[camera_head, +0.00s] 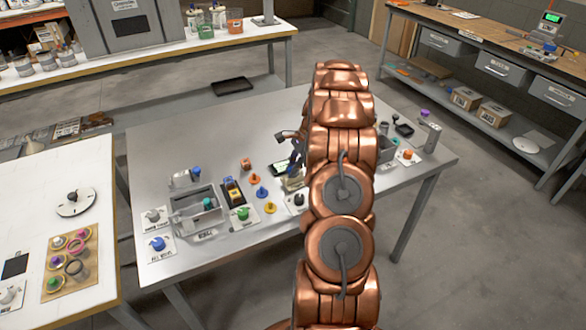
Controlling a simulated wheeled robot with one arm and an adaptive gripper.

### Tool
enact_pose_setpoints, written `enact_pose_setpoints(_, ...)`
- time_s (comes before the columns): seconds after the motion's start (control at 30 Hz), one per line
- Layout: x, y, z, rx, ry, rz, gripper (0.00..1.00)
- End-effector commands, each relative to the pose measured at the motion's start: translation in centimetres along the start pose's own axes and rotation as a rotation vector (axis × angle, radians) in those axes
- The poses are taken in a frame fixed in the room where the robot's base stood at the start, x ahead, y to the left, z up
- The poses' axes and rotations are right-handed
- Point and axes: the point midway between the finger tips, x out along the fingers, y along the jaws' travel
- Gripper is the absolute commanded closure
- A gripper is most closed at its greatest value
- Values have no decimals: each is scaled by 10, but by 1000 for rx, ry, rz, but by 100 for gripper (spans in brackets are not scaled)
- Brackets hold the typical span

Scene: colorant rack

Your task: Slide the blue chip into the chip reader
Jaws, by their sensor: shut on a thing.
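My gripper (291,146) shows small and dark at the left edge of my arm, above the middle of the grey table, and is largely hidden by the arm. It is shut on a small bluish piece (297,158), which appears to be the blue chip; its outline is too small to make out. Just below and left of it stands a dark device with a pale greenish screen (283,168), probably the chip reader. Its slot cannot be seen. I cannot tell whether the blue piece touches it.
Orange, blue (262,192) and yellow (270,207) knobbed pieces stand left of my arm. More small items stand right of my arm.

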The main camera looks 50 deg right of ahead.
Motion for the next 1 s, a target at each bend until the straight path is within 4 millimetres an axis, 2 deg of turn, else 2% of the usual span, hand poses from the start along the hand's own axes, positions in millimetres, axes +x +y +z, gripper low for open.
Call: enact_pose_setpoints(1.0, -27, 0, 11, -1, 1, -1, 100)
